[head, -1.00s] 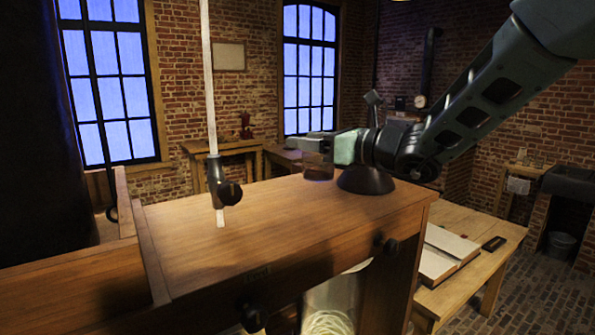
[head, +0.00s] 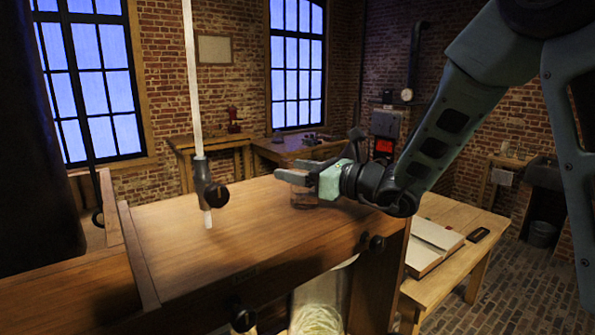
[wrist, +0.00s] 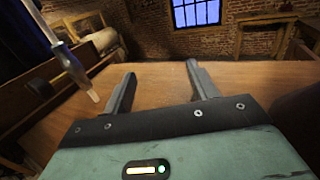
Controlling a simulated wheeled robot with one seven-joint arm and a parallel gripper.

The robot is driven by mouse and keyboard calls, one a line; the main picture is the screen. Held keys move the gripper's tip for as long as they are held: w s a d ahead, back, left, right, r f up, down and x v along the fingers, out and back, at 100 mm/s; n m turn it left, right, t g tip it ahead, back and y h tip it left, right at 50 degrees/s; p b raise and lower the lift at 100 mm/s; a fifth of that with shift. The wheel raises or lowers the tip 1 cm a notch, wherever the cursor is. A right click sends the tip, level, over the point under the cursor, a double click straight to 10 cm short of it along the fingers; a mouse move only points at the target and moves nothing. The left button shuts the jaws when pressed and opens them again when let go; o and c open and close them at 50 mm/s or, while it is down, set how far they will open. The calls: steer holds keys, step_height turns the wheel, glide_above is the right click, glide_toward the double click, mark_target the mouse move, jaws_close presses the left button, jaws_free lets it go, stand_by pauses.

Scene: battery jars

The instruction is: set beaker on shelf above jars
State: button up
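The beaker (head: 304,201), small and clear with a brownish look, stands upright on the wooden shelf top (head: 250,230) toward its far right side. My gripper (head: 292,172) is level at the beaker's upper part in the head view, covering some of it. In the wrist view my gripper (wrist: 161,70) has its two fingers wide apart, with only wood visible between them. I cannot make out the beaker there, nor tell whether the fingers touch it. A glass jar (head: 318,312) with pale coiled contents stands below the shelf, partly hidden by its front board.
Dark knobs, one at the right (head: 376,243), stick out of the front board. A side table with an open book (head: 433,243) stands to the right. The shelf's middle is clear.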

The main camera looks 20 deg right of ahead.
steer(key=o, duration=0.4)
steer(key=shift+r, duration=0.1)
steer(key=b+v, duration=0.4)
steer(key=v, duration=0.8)
steer(key=shift+d, duration=0.1)
